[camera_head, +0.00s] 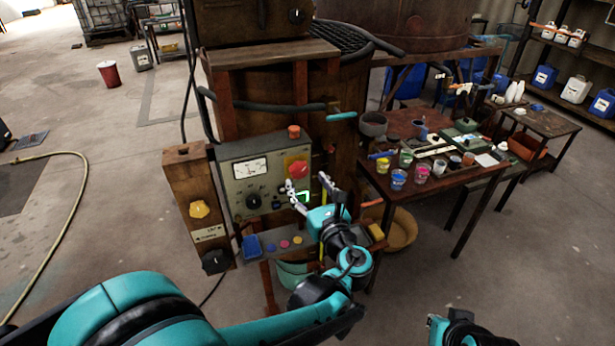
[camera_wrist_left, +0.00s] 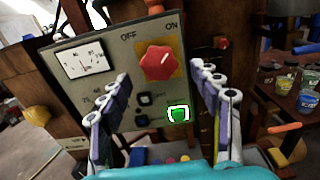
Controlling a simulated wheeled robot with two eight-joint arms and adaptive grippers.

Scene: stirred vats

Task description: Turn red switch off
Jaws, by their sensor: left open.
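The red switch (camera_head: 297,169) is a lobed knob on a yellow plate at the upper right of a grey control panel (camera_head: 232,176). In the left wrist view the red switch (camera_wrist_left: 158,63) has OFF printed at its upper left and ON at its upper right. I cannot tell which mark it points to. My left gripper (camera_head: 308,187) is open and empty in front of the panel. In the left wrist view its fingers (camera_wrist_left: 160,82) stand either side of the switch's line, apart from it. A dark and teal part of my right arm shows at the bottom right edge.
The panel also carries a dial meter (camera_head: 250,168), a black knob (camera_head: 253,201) and a lit green button (camera_wrist_left: 178,114). A table (camera_head: 382,181) with paint cups stands to the right.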

